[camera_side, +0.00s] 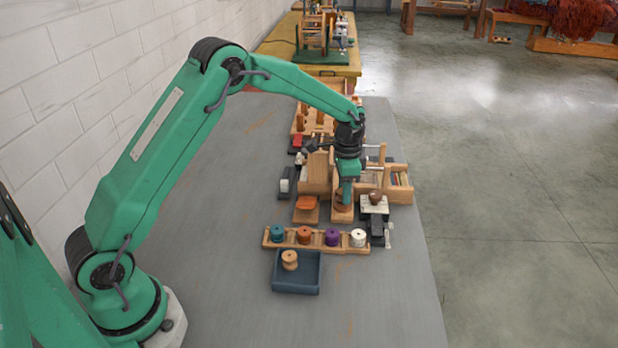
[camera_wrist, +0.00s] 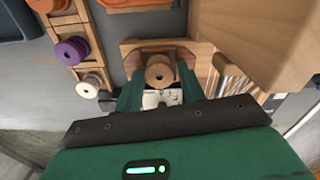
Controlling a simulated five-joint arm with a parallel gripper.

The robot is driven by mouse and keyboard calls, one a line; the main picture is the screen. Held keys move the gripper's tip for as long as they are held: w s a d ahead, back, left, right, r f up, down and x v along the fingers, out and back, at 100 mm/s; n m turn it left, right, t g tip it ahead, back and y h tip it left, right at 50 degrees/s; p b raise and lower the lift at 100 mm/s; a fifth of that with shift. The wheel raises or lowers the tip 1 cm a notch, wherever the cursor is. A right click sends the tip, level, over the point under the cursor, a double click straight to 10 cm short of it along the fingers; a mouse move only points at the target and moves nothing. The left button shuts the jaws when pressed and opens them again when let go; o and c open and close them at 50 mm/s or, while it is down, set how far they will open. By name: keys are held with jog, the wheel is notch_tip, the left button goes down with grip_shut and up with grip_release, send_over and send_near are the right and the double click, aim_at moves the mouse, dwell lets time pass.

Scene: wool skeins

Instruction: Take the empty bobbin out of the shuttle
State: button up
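In the wrist view, a bare wooden bobbin (camera_wrist: 160,70) stands in a wooden holder (camera_wrist: 131,50) with red-brown sides, which seems to be the shuttle. My gripper (camera_wrist: 161,75) reaches down over it, with one green finger on each side of the bobbin. The fingers are apart, with what looks like a narrow gap to the bobbin. In the side view, my gripper (camera_side: 346,196) is low over the wooden holder (camera_side: 343,215) and hides the bobbin. Another bare wooden bobbin (camera_side: 289,260) stands in the blue-grey tray (camera_side: 297,288).
A wooden rack (camera_side: 267,238) carries teal, orange, purple and white spools in front. An orange item (camera_side: 306,202) sits on a wooden block left of my gripper. Wooden boxes (camera_side: 317,172) stand close behind. A white scale-like stand (camera_side: 375,205) is at right. Bare table lies at left.

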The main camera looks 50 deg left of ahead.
dwell(0.4)
jog(key=c, duration=0.7)
jog(key=shift+r, duration=0.1)
jog(key=shift+r, duration=0.5)
jog(key=r, duration=0.3)
jog(key=shift+s+d+r, duration=0.15)
jog(key=shift+d, duration=0.15)
jog(key=s+d+r, duration=0.1)
jog(key=d+r, duration=0.1)
jog(key=d, duration=0.1)
jog(key=s+d+r, duration=0.2)
jog(key=d, duration=0.1)
jog(key=s+d+r, duration=0.2)
jog(key=d, duration=0.1)
jog(key=shift+s+d+r, duration=0.25)
jog(key=shift+d, duration=0.05)
jog(key=shift+r, duration=0.1)
jog(key=shift+r, duration=2.4)
